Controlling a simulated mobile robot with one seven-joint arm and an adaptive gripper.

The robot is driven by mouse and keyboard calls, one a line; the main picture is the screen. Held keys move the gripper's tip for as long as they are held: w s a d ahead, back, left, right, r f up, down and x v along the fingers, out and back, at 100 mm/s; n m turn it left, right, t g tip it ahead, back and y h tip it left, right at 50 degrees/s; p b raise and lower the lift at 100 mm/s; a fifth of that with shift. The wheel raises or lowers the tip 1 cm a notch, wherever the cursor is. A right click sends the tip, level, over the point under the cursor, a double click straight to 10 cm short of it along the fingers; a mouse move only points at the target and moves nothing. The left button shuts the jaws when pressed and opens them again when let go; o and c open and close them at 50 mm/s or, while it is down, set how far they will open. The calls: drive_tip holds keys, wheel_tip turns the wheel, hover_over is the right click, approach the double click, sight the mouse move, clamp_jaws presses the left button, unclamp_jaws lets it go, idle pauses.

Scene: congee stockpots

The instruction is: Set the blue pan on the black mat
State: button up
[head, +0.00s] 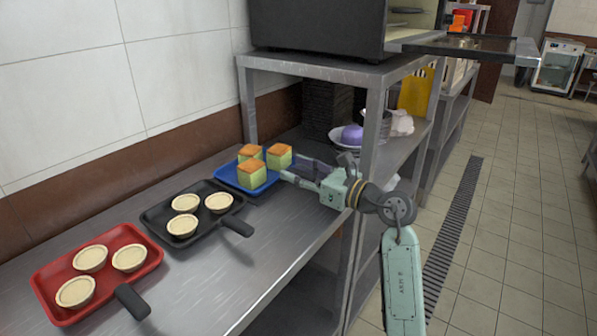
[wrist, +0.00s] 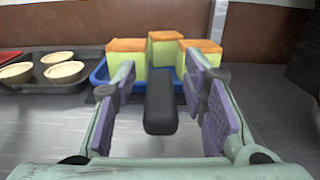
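The blue pan (head: 227,179) sits on the metal counter in the head view, holding three green and orange cake cubes (head: 251,174). Its blue rim (wrist: 98,74) also shows in the wrist view behind my fingers. Its black handle (wrist: 160,104) points toward my wrist camera. My gripper (head: 296,172) is at the pan's right side in the head view. In the wrist view its purple-padded fingers (wrist: 166,98) are apart, one on each side of the handle, with gaps visible. The handle is mostly hidden by my gripper in the head view.
A black pan with pale tart shells (head: 160,216) stands close left of the blue pan. A red pan with tart shells (head: 45,285) is nearer. A metal shelf post (head: 373,135) and upper shelf (head: 330,66) stand close to my gripper. Counter in front is clear.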

drive_tip(key=b+v, duration=0.3)
drive_tip(key=v, duration=0.9)
